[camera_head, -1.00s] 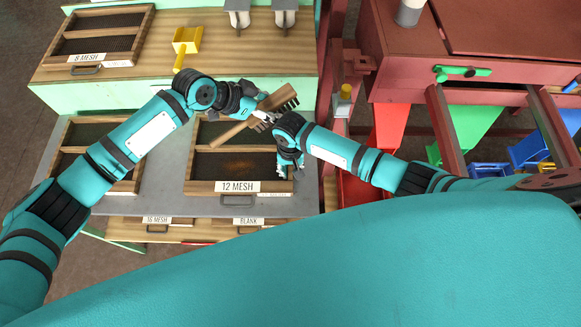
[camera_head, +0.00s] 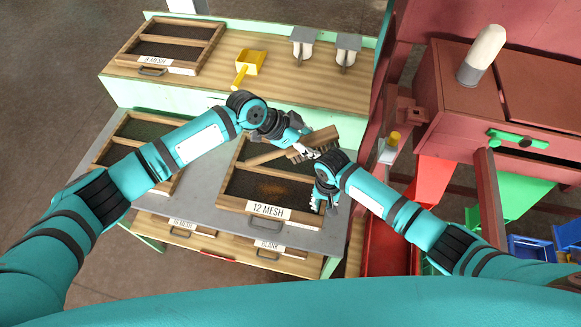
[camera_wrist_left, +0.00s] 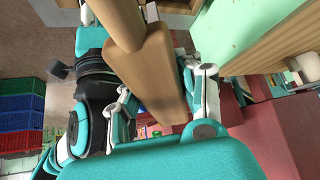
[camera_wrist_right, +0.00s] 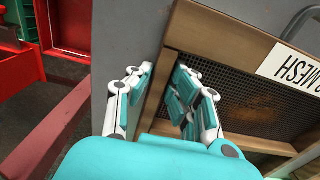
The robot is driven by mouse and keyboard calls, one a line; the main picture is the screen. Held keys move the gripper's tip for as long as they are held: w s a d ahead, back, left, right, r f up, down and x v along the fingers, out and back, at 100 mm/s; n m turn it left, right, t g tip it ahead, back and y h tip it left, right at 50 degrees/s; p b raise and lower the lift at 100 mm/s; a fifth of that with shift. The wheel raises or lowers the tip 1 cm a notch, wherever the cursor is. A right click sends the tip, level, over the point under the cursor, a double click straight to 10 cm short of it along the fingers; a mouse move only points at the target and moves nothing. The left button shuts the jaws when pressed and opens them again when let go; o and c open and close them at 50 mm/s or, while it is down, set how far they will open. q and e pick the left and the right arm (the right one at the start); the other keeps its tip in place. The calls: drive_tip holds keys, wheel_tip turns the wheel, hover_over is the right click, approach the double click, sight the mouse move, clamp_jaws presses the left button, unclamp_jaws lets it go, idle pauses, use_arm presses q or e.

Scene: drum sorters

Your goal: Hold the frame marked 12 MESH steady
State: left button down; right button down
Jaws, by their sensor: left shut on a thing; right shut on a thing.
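The frame marked 12 MESH (camera_head: 231,201) lies on the grey bench, a wooden frame with dark mesh and a brownish patch of grains on it. My right gripper (camera_head: 322,198) is at its right side; in the right wrist view the fingers (camera_wrist_right: 157,88) are shut on the frame's wooden side rail (camera_wrist_right: 152,102). My left gripper (camera_head: 303,150) is shut on a wooden brush (camera_head: 322,136) with dark bristles, held above the far part of the frame. The brush's wooden body (camera_wrist_left: 158,78) fills the middle of the left wrist view. The contact points are partly hidden in the head view.
Another mesh frame (camera_head: 118,158) lies to the left on the bench. Drawers marked 16 MESH and BLANK (camera_head: 268,244) are below. On the back shelf are the 8 MESH frame (camera_head: 128,62), a yellow scoop (camera_head: 249,64) and two grey-white fixtures. A red machine (camera_head: 450,85) stands at right.

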use_arm(q)
drive_tip(key=shift+s+a+f+m+g+y, duration=0.25)
drive_tip(key=shift+a+f+m+g+y, duration=0.5)
drive_tip(key=shift+a+f, duration=1.3)
drive_tip(key=shift+s+a+f+m+g+y, duration=0.15)
drive_tip(key=shift+a+f+m+y, duration=0.3)
drive_tip(key=shift+a+f+m, duration=1.55)
drive_tip(key=shift+s+a+f+n+g+y, duration=0.1)
drive_tip(key=shift+s+a+f+g+y, duration=0.7)
drive_tip(key=shift+f, duration=2.35)
drive_tip(key=shift+w+a+f+t, duration=0.15)
drive_tip(key=shift+w+f+t, duration=0.1)
drive_tip(key=shift+f, duration=0.5)
drive_tip(key=shift+w+a+f+t, duration=0.15)
drive_tip(key=shift+w+f, duration=0.1)
drive_tip(key=shift+f, duration=0.45)
drive_tip(key=shift+w+d, duration=0.25)
drive_tip(key=shift+w, duration=0.35)
drive_tip(key=shift+w+d, duration=0.2)
drive_tip(key=shift+w, duration=0.4)
drive_tip(key=shift+r, duration=0.1)
drive_tip(key=shift+s+a, duration=0.3)
drive_tip(key=shift+s, duration=0.5)
drive_tip(key=shift+s+a, duration=0.25)
drive_tip(key=shift+s, duration=0.6)
drive_tip(key=shift+s+a, duration=0.3)
drive_tip(key=shift+s, duration=0.5)
drive_tip(key=shift+w, duration=0.1)
